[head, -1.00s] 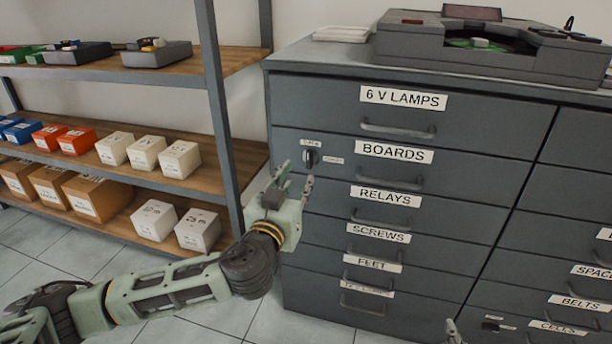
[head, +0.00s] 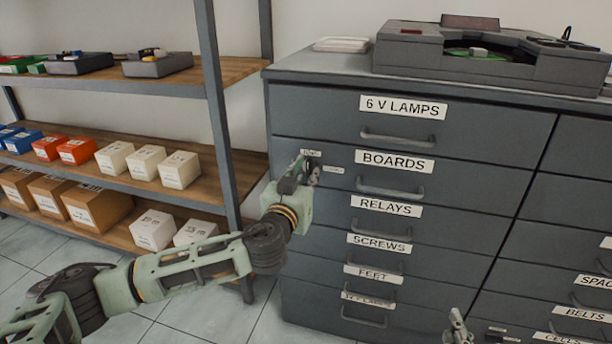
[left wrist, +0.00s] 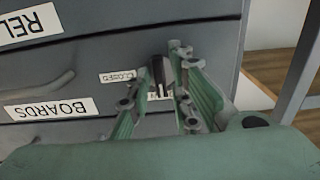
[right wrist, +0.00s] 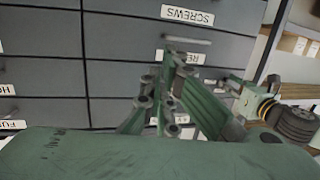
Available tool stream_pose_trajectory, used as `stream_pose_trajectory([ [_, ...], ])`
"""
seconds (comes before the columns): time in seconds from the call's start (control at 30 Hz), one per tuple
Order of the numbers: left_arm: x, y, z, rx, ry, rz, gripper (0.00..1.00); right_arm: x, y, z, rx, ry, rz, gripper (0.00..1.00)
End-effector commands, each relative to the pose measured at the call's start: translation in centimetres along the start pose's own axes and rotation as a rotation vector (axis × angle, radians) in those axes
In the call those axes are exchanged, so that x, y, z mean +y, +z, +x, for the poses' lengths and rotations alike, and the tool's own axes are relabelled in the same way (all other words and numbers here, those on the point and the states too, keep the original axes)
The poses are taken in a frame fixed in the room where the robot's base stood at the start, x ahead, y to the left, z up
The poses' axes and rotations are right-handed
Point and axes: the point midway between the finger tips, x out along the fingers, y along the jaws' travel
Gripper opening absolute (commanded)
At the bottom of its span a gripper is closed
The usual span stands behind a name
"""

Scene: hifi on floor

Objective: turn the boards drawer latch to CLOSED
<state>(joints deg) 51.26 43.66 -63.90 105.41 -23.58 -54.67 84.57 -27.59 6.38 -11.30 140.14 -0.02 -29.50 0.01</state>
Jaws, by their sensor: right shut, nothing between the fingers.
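The boards drawer (head: 340,182) is shut, with its BOARDS label (head: 394,161) and handle facing me. Its latch is mostly hidden by my left gripper in the head view. In the left wrist view, which is upside down, the dark latch knob (left wrist: 158,74) stands upright, in line with the partly covered OPEN label. The CLOSED label (left wrist: 117,76) lies to one side of it. My left gripper (head: 306,170) is open, its fingers at either side of the knob; contact is unclear. My right gripper (head: 457,322) is shut and empty, low before the cabinet; it also shows in its wrist view (right wrist: 160,95).
Other labelled drawers, such as 6 V LAMPS (head: 330,128) above and RELAYS (head: 330,222) below, are shut. A shelf rack (head: 217,110) with boxes stands close left of the cabinet. A grey device (head: 480,68) sits on top.

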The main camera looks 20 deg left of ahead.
Motion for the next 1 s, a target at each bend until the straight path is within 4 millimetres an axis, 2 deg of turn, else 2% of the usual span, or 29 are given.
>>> stream_pose_trajectory([
  [0.03,0.0,0.0,0.0,0.0,0.0,0.0,0.12,0.0,0.0,0.0,0.0,0.0,0.0,0.0],
  [0.2,0.0,0.0,0.0,0.0,0.0,0.0,0.0,0.0,0.0,0.0,-0.001,0.001,0.0,0.0],
  [0.63,0.0,0.1,0.0,-0.003,-0.001,0.018,0.0,0.1,0.4,-0.1,-0.025,0.001,0.0,0.0],
  [0.87,0.0,0.1,-0.1,-0.005,-0.001,0.096,0.0,0.5,3.6,-0.9,-0.186,0.01,-0.001,0.0],
  [1.0,0.0,0.1,-0.1,-0.007,-0.001,0.172,0.0,0.9,6.4,-2.2,-0.336,0.019,-0.001,0.0],
])
